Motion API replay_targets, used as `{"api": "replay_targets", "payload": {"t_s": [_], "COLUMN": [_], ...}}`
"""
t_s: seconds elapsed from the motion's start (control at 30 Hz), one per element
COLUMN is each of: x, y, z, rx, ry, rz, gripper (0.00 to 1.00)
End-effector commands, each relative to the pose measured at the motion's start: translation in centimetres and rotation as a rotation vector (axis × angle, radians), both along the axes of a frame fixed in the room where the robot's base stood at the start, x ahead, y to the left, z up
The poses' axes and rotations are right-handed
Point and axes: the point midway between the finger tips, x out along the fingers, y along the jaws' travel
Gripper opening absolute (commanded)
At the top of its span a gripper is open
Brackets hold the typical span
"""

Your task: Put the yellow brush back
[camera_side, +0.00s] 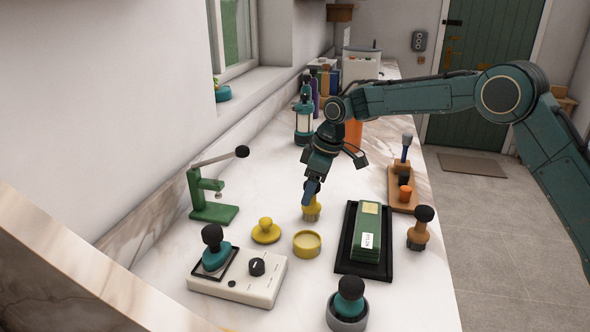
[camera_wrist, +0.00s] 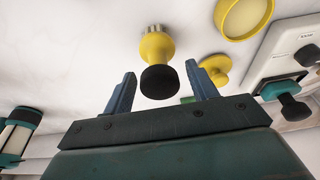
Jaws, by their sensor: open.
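The yellow brush (camera_side: 312,208) stands bristles down on the marble bench, just below my gripper (camera_side: 311,188). In the wrist view the brush (camera_wrist: 157,46) shows its yellow body, pale bristles and black knob. My gripper (camera_wrist: 161,72) is open, with one blue finger on each side of the knob in that picture; I see no contact. In the side view the fingers hide the brush's top. A round yellow dish (camera_side: 307,245) sits in front of the brush; it shows in the wrist view too (camera_wrist: 243,16). A yellow knobbed lid (camera_side: 265,232) lies to the left.
A green press (camera_side: 212,200) stands left. A white control box (camera_side: 238,281) with a teal-based knobbed tool is at front left. A black tray (camera_side: 345,262) with a green box is right of the dish. A lantern (camera_side: 304,122) stands behind. Bare marble lies around the brush.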

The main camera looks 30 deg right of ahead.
Motion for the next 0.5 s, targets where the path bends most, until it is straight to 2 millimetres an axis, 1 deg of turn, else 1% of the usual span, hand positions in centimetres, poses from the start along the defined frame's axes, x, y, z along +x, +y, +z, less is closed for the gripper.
{"api": "replay_targets", "payload": {"t_s": [0.5], "x": [-1.5], "y": [-1.6], "z": [7.7], "rx": [-0.001], "ry": [-0.003], "rz": [-0.002], "gripper": [0.58]}}
